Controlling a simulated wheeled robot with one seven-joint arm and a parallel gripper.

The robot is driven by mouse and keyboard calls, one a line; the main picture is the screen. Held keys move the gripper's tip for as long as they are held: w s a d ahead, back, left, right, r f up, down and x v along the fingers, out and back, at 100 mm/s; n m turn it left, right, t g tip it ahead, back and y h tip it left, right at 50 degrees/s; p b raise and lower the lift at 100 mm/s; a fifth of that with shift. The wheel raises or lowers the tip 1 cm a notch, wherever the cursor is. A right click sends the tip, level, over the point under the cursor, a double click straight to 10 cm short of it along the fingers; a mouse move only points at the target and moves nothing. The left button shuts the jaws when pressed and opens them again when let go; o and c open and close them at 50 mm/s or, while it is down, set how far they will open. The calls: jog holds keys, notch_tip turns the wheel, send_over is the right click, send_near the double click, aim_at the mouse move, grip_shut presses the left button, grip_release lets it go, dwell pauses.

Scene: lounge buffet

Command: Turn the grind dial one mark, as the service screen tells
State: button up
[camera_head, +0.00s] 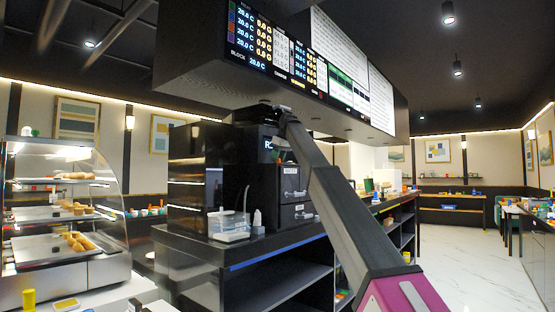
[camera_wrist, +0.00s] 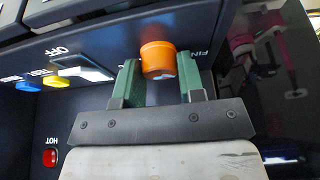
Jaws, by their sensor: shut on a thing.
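The grind dial (camera_wrist: 158,60) is an orange round knob on the dark machine panel, beside white lettering that reads "FIN" as far as it shows. My gripper (camera_wrist: 160,76) has its two green-padded fingers on either side of the dial and is shut on it. A small pale mark shows on the dial's lower edge; its exact setting cannot be read. In the head view my arm reaches up to the black machine (camera_head: 262,150), and the dial and fingers are hidden. A small lit screen (camera_head: 268,144) on the machine is mostly covered by my arm.
Yellow (camera_wrist: 56,82) and blue (camera_wrist: 28,87) controls and a red "HOT" lamp (camera_wrist: 50,158) sit left of the dial. A large display board (camera_head: 275,52) hangs overhead. A clear container (camera_head: 228,225) and white bottle (camera_head: 258,222) stand on the counter.

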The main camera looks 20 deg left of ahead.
jog(key=shift+n+g, duration=0.5)
jog(key=shift+n, duration=0.9)
jog(key=o, duration=0.9)
jog(key=shift+r, duration=0.15)
jog(key=v, duration=1)
jog(key=shift+w+d+r, duration=0.1)
jog(key=shift+d+r, duration=0.15)
jog(key=shift+d, duration=0.05)
